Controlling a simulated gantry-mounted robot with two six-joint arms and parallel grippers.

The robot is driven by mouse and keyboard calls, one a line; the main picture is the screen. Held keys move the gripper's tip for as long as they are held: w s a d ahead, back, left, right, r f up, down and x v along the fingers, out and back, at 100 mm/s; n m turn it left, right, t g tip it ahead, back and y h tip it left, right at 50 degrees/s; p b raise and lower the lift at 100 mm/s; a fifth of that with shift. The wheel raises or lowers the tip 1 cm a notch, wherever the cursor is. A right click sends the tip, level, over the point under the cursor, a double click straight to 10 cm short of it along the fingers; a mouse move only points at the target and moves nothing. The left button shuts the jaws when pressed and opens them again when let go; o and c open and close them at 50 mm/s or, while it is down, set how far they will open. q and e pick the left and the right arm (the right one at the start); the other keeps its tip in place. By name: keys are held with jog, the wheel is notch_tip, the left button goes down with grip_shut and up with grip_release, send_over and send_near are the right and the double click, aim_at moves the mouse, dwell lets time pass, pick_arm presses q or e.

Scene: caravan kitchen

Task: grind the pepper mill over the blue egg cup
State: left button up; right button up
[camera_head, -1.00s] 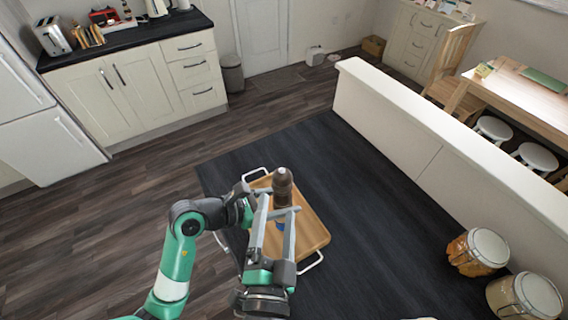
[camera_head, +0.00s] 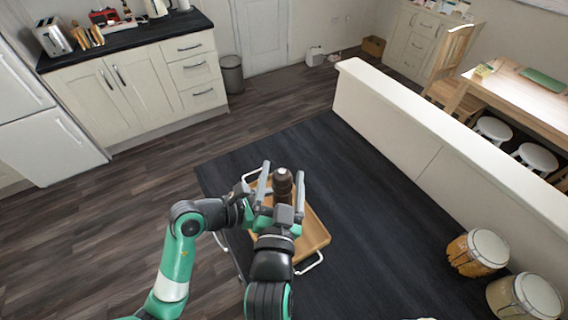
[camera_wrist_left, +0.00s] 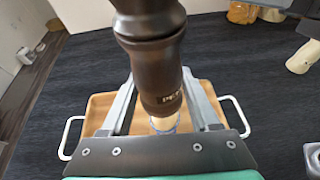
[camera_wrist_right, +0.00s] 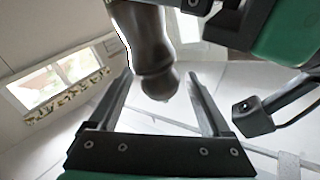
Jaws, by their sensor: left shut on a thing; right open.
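The dark brown pepper mill (camera_head: 283,186) stands roughly upright above the wooden tray (camera_head: 317,232). My left gripper (camera_wrist_left: 160,74) is shut on the mill's body, one finger on each side in the left wrist view; the right hand mostly hides its fingers in the head view. My right gripper (camera_head: 282,171) is open, its fingers on either side of the mill's upper part. The right wrist view shows the mill's rounded knob (camera_wrist_right: 157,84) between those fingers, with gaps. The blue egg cup (camera_head: 296,230) is mostly hidden; its blue rim (camera_wrist_left: 166,130) shows below the mill, with something pale inside.
The tray has white handles and lies on a dark surface (camera_head: 370,220) with free room to the right. Two lidded jars (camera_head: 478,252) stand at the far right. A low white wall (camera_head: 430,140) runs behind.

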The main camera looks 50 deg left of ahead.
jog(key=shift+x, duration=1.65)
jog(key=shift+c, duration=0.2)
grip_shut()
jog(key=shift+f+h, duration=0.1)
jog(key=shift+h, duration=0.2)
jog(key=shift+w+d+m+t+h, duration=0.1)
jog(key=shift+d+m+t+h, duration=0.05)
jog(key=shift+m+t+h, duration=0.6)
